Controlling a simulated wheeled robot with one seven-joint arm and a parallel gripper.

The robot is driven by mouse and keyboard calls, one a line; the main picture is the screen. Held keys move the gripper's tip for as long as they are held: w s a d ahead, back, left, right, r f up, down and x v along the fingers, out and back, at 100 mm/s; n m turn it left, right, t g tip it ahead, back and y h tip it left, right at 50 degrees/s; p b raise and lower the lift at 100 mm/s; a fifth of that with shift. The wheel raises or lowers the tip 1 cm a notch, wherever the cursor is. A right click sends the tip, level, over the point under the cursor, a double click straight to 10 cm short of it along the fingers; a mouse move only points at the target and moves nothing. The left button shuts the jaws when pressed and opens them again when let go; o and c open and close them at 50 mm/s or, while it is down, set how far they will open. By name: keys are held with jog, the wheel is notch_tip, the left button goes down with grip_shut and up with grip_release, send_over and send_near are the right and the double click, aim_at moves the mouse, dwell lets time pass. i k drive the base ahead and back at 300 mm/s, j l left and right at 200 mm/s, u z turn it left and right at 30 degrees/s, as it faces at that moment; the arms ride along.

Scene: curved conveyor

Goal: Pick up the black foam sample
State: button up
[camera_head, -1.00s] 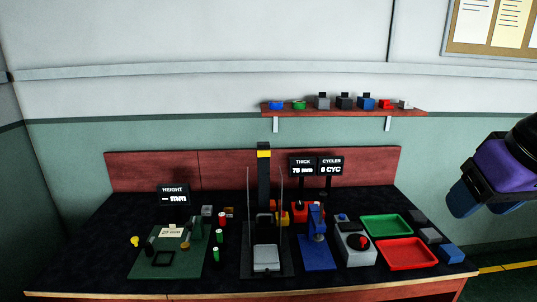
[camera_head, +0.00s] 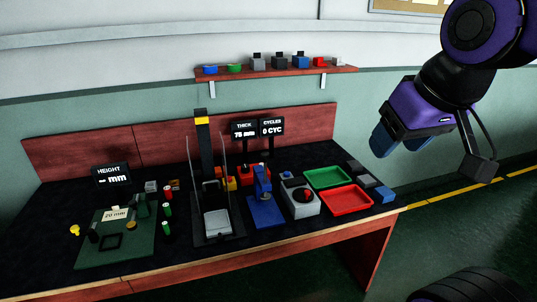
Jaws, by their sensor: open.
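Three small foam-like blocks lie in a row at the right end of the dark table. My gripper (camera_head: 385,142), purple with blue fingers, hangs in the air to the right and appears above the blocks. It is open and apart from them, with nothing seen in it; the gap between its fingers is hard to see from this angle.
A green tray (camera_head: 328,177) and a red tray (camera_head: 372,203) lie left of the blocks. A shelf (camera_head: 340,70) holds more blocks.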

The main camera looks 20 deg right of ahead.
aim_at(354, 166)
jog(key=i+l, duration=0.2)
jog(key=l, duration=0.2)
jog(key=i+l, duration=0.2)
jog(key=l, duration=0.2)
jog(key=i+l, duration=0.2)
jog(key=l, duration=0.2)
jog(key=i+l, duration=0.25)
jog(key=l, duration=0.15)
jog(key=i+l, duration=0.2)
jog(key=l, duration=0.15)
jog(key=i+l, duration=0.2)
jog(key=l, duration=0.2)
jog(key=i+l, duration=0.2)
jog(key=l, duration=0.2)
